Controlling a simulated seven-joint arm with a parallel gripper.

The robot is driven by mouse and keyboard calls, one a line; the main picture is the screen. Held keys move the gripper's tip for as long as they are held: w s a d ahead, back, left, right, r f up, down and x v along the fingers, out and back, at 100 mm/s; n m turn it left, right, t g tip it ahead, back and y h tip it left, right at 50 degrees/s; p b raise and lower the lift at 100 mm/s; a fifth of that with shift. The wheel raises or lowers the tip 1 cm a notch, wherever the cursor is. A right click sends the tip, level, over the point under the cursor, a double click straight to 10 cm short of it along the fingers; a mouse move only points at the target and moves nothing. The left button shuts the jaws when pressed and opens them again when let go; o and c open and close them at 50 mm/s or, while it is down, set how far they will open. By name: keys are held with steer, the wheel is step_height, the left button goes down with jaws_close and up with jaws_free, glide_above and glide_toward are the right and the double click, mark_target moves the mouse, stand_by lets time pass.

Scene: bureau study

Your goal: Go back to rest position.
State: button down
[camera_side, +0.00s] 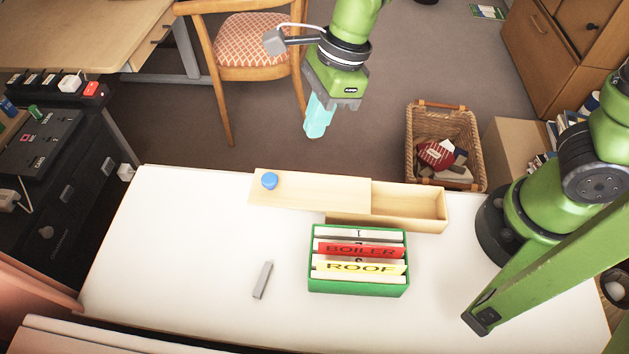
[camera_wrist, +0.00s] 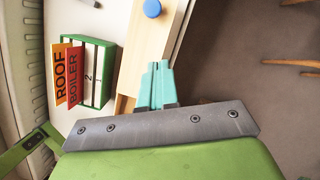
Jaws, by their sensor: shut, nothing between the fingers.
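My gripper (camera_side: 318,121) has light-blue fingers that are shut with nothing between them. In the side view it hangs in the air beyond the table's far edge, above and behind the wooden box. In the wrist view the shut fingertips (camera_wrist: 158,66) point over the wooden box, apart from it as far as I can tell. The long wooden box (camera_side: 420,205) stands at the far edge of the white table. Its lid (camera_side: 325,191), with a blue knob (camera_side: 269,181), is slid to the left, leaving the right part of the box open.
A green card box (camera_side: 358,289) holds a red BOILER card (camera_side: 360,250) and a yellow ROOF card (camera_side: 358,268). A grey bar (camera_side: 262,280) lies to its left on the white table (camera_side: 180,260). A chair (camera_side: 245,45) and wicker basket (camera_side: 445,120) stand behind.

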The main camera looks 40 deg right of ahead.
steer(key=s+d+r+n+t, duration=0.3)
steer(key=s+d+r+n, duration=0.1)
steer(key=d+n, duration=0.4)
steer(key=s+d+r+n+t+h, duration=0.1)
steer(key=s+d+r+n+t, duration=0.2)
steer(key=d+n, duration=0.6)
step_height(320, 180, up, 2)
steer(key=shift+s+d+r+n, duration=0.25)
steer(key=shift+s+d, duration=0.3)
steer(key=shift+d, duration=0.6)
steer(key=c, duration=1.8)
jaws_free()
steer(key=shift+c, duration=0.2)
